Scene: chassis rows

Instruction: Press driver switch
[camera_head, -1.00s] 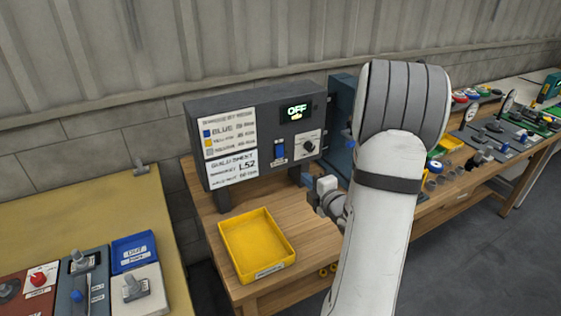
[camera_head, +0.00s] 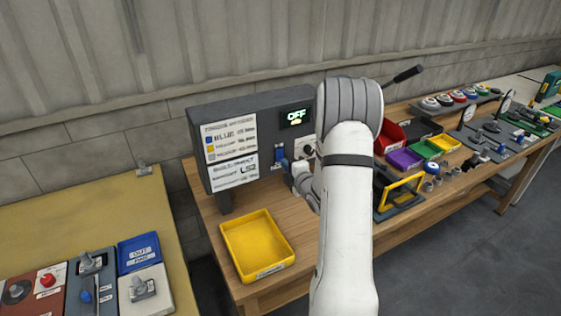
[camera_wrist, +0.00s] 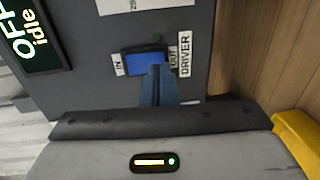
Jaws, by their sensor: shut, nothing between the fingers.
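The driver switch is a blue rocker (camera_head: 279,152) on the front of a dark grey control box (camera_head: 205,180). In the wrist view, the blue driver switch (camera_wrist: 138,64) sits between labels reading IN and OUT, beside a DRIVER label (camera_wrist: 185,54). My gripper (camera_head: 297,172) is just in front of the box, close to the switch. In the wrist view, the shut fingers of my gripper (camera_wrist: 157,72) overlap the OUT side of the switch; I cannot tell whether they touch it. The display (camera_head: 295,117) reads OFF, with idle below it in the wrist view.
A yellow tray (camera_head: 256,244) stands on the wooden bench in front of the box. A knob is partly hidden behind my arm. Coloured bins, including a purple one (camera_head: 404,159), lie to the right. A yellow-topped table (camera_head: 70,230) with switch panels is at left.

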